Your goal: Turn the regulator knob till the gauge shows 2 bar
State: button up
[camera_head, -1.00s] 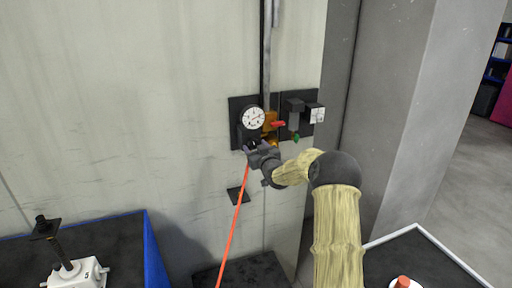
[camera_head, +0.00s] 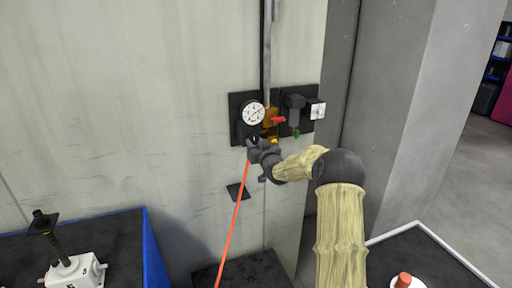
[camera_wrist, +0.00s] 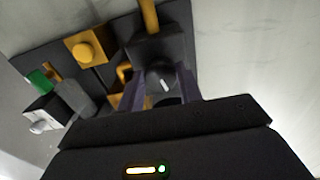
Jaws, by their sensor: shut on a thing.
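The round white gauge (camera_head: 253,114) is on a dark panel on the wall in the head view. Its needle is too small to read surely. The regulator knob (camera_wrist: 160,77) is dark with a pale mark and sits between the fingers in the wrist view. My gripper (camera_wrist: 160,92) is shut on the knob, just below the gauge; it also shows in the head view (camera_head: 255,146), where it covers most of the knob.
A red lever (camera_head: 278,120) and a green part (camera_head: 296,133) sit right of the gauge. An orange hose (camera_head: 233,220) hangs below my gripper. A white screw jack (camera_head: 75,272) stands on the left table. A red-topped item (camera_head: 404,280) is at lower right.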

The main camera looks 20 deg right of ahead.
jog(key=m+b, duration=0.2)
jog(key=m, duration=0.1)
jog(key=shift+f+b, duration=0.2)
jog(key=shift+b, duration=0.15)
jog(key=m+b, duration=0.2)
jog(key=m, duration=0.2)
jog(key=m+b, duration=0.4)
jog(key=m, duration=0.2)
jog(key=shift+a, duration=0.15)
jog(key=m+b, duration=0.5)
jog(key=m, duration=0.1)
jog(key=shift+r+m, duration=0.15)
jog(key=shift+m, duration=0.25)
jog(key=m+b, duration=0.4)
jog(key=m, duration=0.1)
jog(key=shift+r, duration=0.2)
jog(key=o, duration=1)
jog(key=shift+r+m, duration=0.1)
jog(key=shift+m, duration=0.2)
jog(key=shift+s, duration=0.15)
